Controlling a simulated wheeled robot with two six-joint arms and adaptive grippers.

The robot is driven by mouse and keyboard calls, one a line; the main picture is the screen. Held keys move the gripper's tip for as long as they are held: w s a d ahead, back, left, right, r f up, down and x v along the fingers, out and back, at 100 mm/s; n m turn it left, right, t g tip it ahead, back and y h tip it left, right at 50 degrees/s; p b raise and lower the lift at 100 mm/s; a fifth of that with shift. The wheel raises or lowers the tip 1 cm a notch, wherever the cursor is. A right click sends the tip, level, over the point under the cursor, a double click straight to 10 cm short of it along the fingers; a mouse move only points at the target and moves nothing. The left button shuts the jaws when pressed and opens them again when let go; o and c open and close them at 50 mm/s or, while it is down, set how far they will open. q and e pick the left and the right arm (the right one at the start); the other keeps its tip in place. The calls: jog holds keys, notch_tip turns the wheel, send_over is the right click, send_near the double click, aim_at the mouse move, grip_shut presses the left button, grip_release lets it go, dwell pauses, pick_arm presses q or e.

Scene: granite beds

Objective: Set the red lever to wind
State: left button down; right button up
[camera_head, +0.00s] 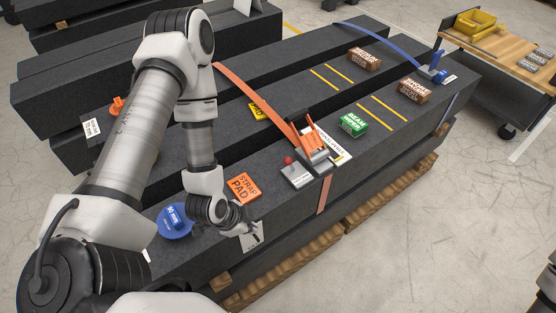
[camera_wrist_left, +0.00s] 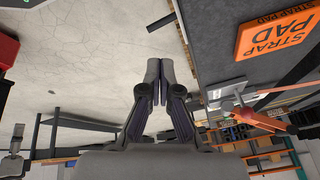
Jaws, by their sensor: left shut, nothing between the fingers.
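The red lever (camera_head: 288,160) shows as a small red knob on a grey plate (camera_head: 297,174) on top of the front dark granite bed, just left of an orange ratchet (camera_head: 313,146) on an orange strap. Lettering on the plate is too small to read. My left gripper (camera_head: 254,230) is at the front edge of the bed, below and left of the lever and apart from it. In the left wrist view its fingers (camera_wrist_left: 153,82) are closed together and empty. My right gripper is not in view.
The orange strap pad (camera_head: 242,188) lies beside my left gripper and shows in the left wrist view (camera_wrist_left: 275,35). A blue 90 mm disc (camera_head: 175,221) sits further left. A green block (camera_head: 353,124) stands right of the ratchet. A cart (camera_head: 510,68) is at the far right.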

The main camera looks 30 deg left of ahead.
pick_arm(q)
jog(key=w+r+m+t, duration=0.1)
jog(key=w+a+r+m, duration=0.1)
jog(key=w+m, duration=0.1)
jog(key=w+a+r+m+t, duration=0.1)
jog(key=shift+w+a+m+t, duration=0.2)
jog(key=shift+m+t, duration=0.1)
jog(key=shift+m, duration=0.1)
jog(key=w+a+r+m+t, duration=0.3)
jog(key=r+m, duration=0.1)
jog(key=m, duration=0.2)
jog(key=shift+a+r, duration=0.15)
jog(key=shift+r, duration=0.2)
jog(key=b, duration=0.3)
send_near(290, 165)
jog(key=f, duration=0.3)
jog(key=s+f, duration=0.1)
jog(key=shift+a+f, duration=0.2)
jog(key=shift+a, duration=0.1)
jog(key=w, duration=0.3)
jog(key=shift+d+r+p, duration=0.2)
jog(key=shift+r+p, duration=0.15)
jog(key=shift+w+d, duration=0.15)
jog(key=shift+w, duration=0.4)
